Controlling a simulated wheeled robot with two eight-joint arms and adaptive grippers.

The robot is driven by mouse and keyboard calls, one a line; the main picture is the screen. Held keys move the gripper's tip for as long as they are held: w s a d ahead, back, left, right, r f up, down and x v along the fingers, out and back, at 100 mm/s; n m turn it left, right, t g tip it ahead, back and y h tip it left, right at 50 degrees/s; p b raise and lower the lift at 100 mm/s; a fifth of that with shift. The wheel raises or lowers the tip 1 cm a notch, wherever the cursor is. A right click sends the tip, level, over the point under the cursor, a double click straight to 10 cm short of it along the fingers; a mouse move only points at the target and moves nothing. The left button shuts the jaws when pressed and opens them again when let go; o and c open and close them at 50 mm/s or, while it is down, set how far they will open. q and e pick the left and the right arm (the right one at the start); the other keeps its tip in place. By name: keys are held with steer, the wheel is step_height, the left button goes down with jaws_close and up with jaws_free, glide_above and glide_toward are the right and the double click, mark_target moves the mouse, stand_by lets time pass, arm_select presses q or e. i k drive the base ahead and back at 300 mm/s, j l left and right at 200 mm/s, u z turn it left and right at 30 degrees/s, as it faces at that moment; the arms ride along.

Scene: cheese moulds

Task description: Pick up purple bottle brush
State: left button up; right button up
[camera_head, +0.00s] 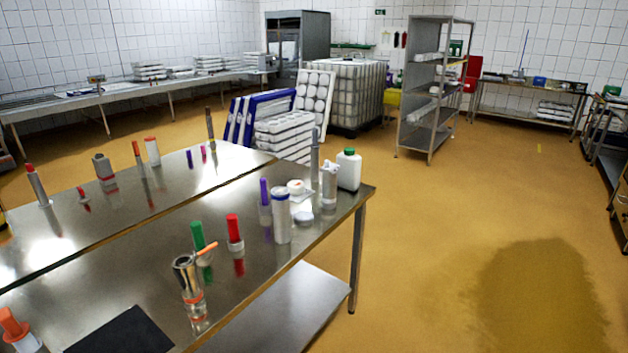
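A slim purple upright item (264,192), which may be the purple bottle brush, stands on the near steel table (130,285) towards its right end. Its lower part looks pale, and its bristles are too small to make out. It stands just left of a white cylinder with a dark blue top (281,215). Two smaller items stand further back, one purple (189,159) and one magenta (203,153); I cannot tell what they are. Neither of my grippers is in view.
A white bottle with a green cap (348,171), a red-topped item (234,232), a green item (198,238) and a metal cylinder (187,277) stand nearby. A dark mat (120,333) lies in front. The yellow floor (450,220) to the right is clear.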

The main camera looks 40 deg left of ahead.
mark_target(263, 183)
steer(key=i+u, duration=0.15)
steer(key=i, duration=0.45)
steer(key=i+l+u, duration=0.15)
steer(key=i, duration=0.4)
steer(key=i+u, duration=0.15)
steer(key=i, duration=0.45)
steer(key=i+l+u, duration=0.1)
steer(key=i+l, duration=0.2)
steer(key=i, duration=0.25)
